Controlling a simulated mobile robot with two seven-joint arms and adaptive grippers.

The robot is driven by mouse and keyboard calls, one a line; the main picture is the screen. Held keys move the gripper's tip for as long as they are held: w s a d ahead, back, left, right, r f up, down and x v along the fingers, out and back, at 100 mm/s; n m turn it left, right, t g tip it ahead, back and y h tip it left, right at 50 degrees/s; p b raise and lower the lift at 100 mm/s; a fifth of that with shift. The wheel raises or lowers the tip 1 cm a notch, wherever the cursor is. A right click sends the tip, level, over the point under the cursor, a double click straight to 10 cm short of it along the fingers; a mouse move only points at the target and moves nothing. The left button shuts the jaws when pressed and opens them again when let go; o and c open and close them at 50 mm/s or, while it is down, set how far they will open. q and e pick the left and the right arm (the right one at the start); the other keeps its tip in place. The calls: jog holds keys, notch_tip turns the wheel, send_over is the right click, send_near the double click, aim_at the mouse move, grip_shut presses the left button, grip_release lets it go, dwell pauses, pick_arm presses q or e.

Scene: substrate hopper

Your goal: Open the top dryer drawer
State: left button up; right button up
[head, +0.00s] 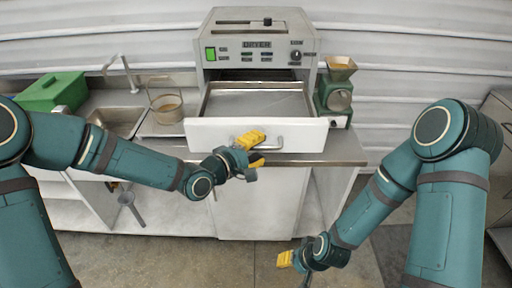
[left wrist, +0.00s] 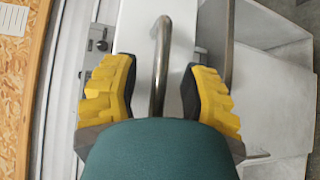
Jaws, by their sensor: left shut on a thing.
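The dryer (head: 258,43) stands on the counter, its top drawer (head: 222,131) pulled well out towards me. The drawer has a white front and a metal-lined, empty-looking inside. In the left wrist view, the handle (left wrist: 160,60) runs between the yellow fingers of the left gripper (left wrist: 160,88). My right gripper (head: 288,259) hangs low at the front, away from the dryer, and its finger gap is not clear.
A green box (head: 60,92), a sink (head: 118,120) and a wire basket (head: 166,104) are left of the dryer. A green grinder-like machine (head: 337,95) stands close on its right. The floor in front is clear.

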pick_arm(q)
jog(key=shift+a, duration=0.1)
jog(key=shift+s+a, duration=0.3)
jog(key=shift+a, duration=0.15)
jog(key=v, duration=1.1)
jog(key=shift+d, duration=0.15)
notch_tip(320, 180, down, 17)
jog(key=m+g+y+b, duration=0.2)
jog(key=g+y+b, duration=0.1)
jog(key=y, duration=0.1)
jog(key=s+f+m+g+y+b, duration=0.1)
jog(key=s+f+m+g+y, duration=0.1)
jog(key=s+f, duration=0.3)
jog(key=s+a+f+m+g+y+b, duration=0.1)
jog(key=s+f+m+g, duration=0.3)
jog(key=f, duration=1)
jog(key=shift+s+a+m+y+b, duration=0.35)
jog(key=shift+s+y+b, duration=0.15)
jog(key=shift+s, duration=0.65)
